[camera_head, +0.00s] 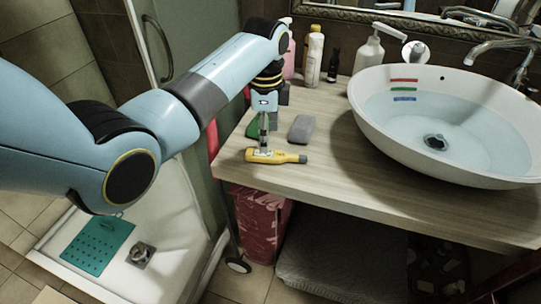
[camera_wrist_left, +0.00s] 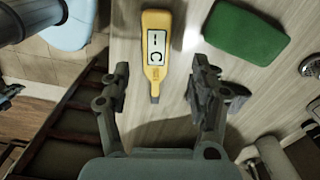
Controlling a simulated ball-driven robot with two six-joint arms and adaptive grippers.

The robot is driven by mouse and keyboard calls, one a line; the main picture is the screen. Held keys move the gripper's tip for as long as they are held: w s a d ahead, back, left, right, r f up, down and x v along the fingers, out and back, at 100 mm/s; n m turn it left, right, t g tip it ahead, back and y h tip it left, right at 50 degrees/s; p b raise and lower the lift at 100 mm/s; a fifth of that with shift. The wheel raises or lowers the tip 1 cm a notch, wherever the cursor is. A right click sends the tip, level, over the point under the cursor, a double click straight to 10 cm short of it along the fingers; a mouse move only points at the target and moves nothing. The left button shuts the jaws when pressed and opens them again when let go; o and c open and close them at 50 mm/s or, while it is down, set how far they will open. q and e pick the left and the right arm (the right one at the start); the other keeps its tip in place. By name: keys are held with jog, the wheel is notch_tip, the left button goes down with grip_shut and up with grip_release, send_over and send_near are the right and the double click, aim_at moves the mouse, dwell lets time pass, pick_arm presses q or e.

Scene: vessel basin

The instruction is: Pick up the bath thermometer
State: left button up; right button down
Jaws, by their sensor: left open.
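The bath thermometer (camera_head: 285,158) is yellow with a dark tip and lies flat near the front left edge of the wooden counter. In the left wrist view the thermometer (camera_wrist_left: 154,66) shows a pale label, and its narrow tip points down between the fingers. My left gripper (camera_head: 264,145) points down over the thermometer, its fingers hiding part of it in the head view. In the left wrist view the gripper (camera_wrist_left: 162,80) is open, one finger on each side of the thermometer's tip end, not closed on it. My right gripper is not in view.
A green sponge (camera_wrist_left: 245,32) and a grey block (camera_head: 301,129) lie just behind. A white basin (camera_head: 365,98) of water stands right, with several bottles (camera_head: 314,55) at the back. The counter front (camera_head: 390,190) is clear. A shower tray lies below left.

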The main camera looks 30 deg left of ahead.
pick_arm(q)
jog(key=f, duration=0.5)
jog(key=shift+s+d+f, duration=0.15)
jog(key=shift+s+f, duration=0.05)
jog(key=c, duration=1.2)
jog(key=shift+r, duration=0.15)
jog(key=shift+c, duration=0.2)
jog(key=shift+r, duration=0.3)
jog(key=r, duration=0.3)
jog(key=shift+d+r, duration=0.35)
jog(key=shift+d, duration=0.05)
jog(key=d+r, duration=0.6)
jog(key=d, duration=0.5)
jog(key=shift+r+b, duration=0.25)
jog(key=shift+b, duration=0.2)
